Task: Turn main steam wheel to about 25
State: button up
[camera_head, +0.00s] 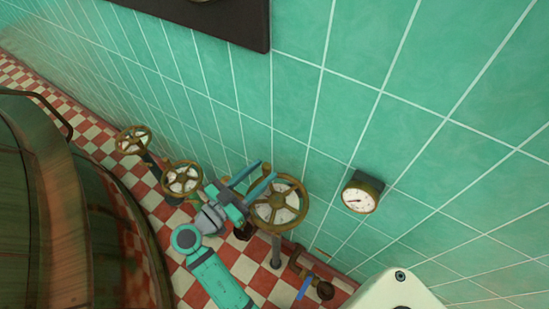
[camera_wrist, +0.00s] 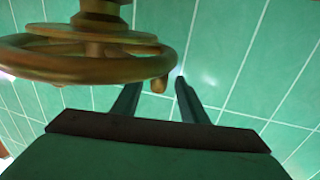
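Three brass handwheels with pale spoked faces stand on posts along the tiled wall. The nearest wheel (camera_head: 291,214) is beside my gripper (camera_head: 264,170); I see no label showing which is the main steam wheel. My gripper is open, its two fingers parallel and apart at this wheel's left and upper side. In the wrist view the wheel's rim (camera_wrist: 70,66) fills the upper left, and a short peg (camera_wrist: 159,86) on it appears between the fingertips (camera_wrist: 158,84). I cannot tell whether they touch. A round white gauge (camera_head: 359,198) hangs right of the wheel; its reading is too small to tell.
The middle wheel (camera_head: 182,178) and far wheel (camera_head: 133,139) stand to the left. A large copper kettle (camera_head: 50,210) fills the left side. A pipe with a blue lever (camera_head: 305,287) is low at the right. The wall above is mostly clear, below a dark board (camera_head: 225,22).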

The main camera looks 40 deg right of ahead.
jog(key=d, duration=0.6)
jog(key=shift+w+d, duration=0.15)
jog(key=shift+w, duration=0.25)
grip_shut()
